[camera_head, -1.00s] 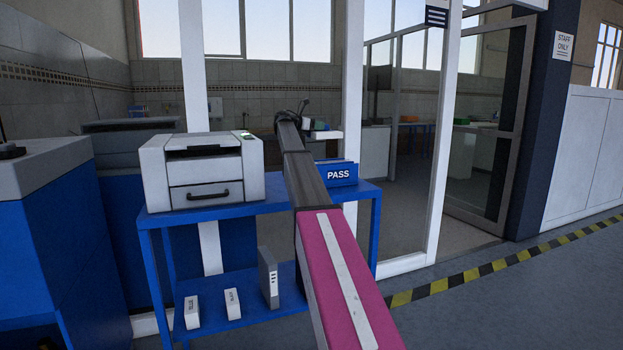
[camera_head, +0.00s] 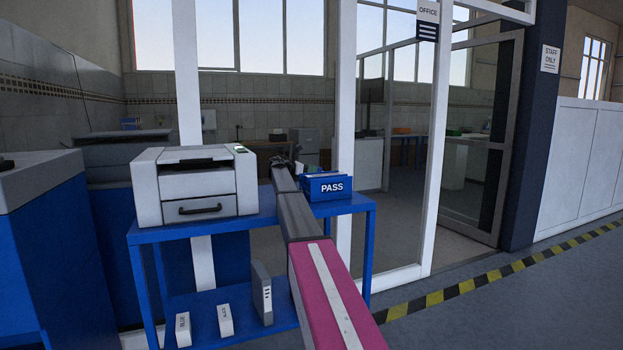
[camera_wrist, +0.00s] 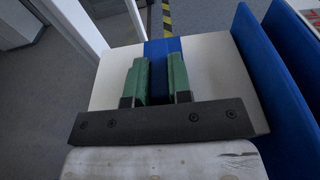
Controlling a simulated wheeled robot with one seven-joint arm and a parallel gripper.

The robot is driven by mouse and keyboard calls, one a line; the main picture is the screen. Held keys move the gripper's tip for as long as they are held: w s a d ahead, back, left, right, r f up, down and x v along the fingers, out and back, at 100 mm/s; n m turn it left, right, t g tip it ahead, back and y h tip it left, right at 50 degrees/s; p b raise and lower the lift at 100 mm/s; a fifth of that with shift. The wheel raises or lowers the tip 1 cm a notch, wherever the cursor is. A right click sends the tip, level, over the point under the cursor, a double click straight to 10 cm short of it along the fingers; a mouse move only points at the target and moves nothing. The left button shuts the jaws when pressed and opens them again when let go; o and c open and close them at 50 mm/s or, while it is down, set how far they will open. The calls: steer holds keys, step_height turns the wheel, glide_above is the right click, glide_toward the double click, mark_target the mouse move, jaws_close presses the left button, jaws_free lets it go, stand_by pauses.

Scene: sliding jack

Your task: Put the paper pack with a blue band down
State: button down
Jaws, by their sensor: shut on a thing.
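The paper pack with a blue band (camera_wrist: 208,72) is white and fills the middle of the wrist view, its blue band running lengthwise between my fingers. My gripper (camera_wrist: 158,62) has two green fingers shut on the pack. In the head view my arm reaches over the blue table (camera_head: 240,227), with my gripper end beside and behind the blue PASS holder (camera_head: 327,187). There the pack is mostly hidden. I cannot tell whether the pack touches the tabletop.
Blue upright panels (camera_wrist: 262,75) stand close to the pack's right in the wrist view. A white printer (camera_head: 200,185) stands on the table left of my arm. Small labelled boxes and a grey binder (camera_head: 262,292) stand on the lower shelf. A white post (camera_head: 343,90) rises behind the table.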

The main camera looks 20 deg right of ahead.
steer(key=shift+f, duration=1.7)
steer(key=c, duration=1.4)
jaws_free()
steer(key=shift+f, duration=0.15)
steer(key=o, duration=0.4)
steer(key=shift+c, duration=0.2)
